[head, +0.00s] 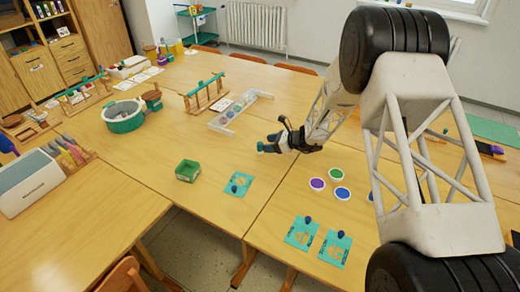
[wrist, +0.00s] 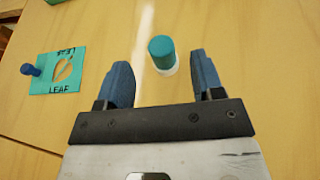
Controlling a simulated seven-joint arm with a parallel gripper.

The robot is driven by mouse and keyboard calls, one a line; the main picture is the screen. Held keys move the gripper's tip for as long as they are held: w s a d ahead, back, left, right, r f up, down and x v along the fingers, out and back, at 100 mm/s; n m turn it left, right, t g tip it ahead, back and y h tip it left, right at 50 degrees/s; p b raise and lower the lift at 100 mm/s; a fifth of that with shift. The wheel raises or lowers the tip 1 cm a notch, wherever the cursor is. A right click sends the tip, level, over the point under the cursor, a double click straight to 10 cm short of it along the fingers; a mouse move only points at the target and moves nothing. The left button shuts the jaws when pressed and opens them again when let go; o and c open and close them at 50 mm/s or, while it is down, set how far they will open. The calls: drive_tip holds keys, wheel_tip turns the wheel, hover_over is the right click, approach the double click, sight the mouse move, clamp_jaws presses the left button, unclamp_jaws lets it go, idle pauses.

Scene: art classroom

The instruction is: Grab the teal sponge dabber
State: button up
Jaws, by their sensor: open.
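The teal sponge dabber (wrist: 161,50) stands upright in the wrist view, with a teal upper part and a pale lower end. It is just ahead of my gripper (wrist: 163,70), roughly centred between the blue fingertips. The fingers are open, one on each side of its line, with a visible gap to both. In the head view my gripper (head: 272,143) is low over the tables near their seam. A small teal patch (head: 262,147) shows at its tip there; I cannot tell dabber from fingertip in that view.
A teal leaf stencil card (wrist: 66,70) with a blue dabber (wrist: 30,69) lies to the left in the wrist view. In the head view, a green box (head: 188,171), a clear rack (head: 240,111) and several paint pads (head: 336,173) surround the gripper, with bare table between.

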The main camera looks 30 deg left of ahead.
sight(260, 148)
drive_tip(key=shift+s+a+f, duration=0.15)
drive_tip(key=shift+a+f, duration=0.15)
drive_tip(key=shift+a, duration=0.35)
drive_tip(key=shift+a, duration=0.1)
drive_tip(key=shift+x, duration=2.5)
drive_tip(key=shift+c, duration=0.2)
drive_tip(key=c, duration=0.9)
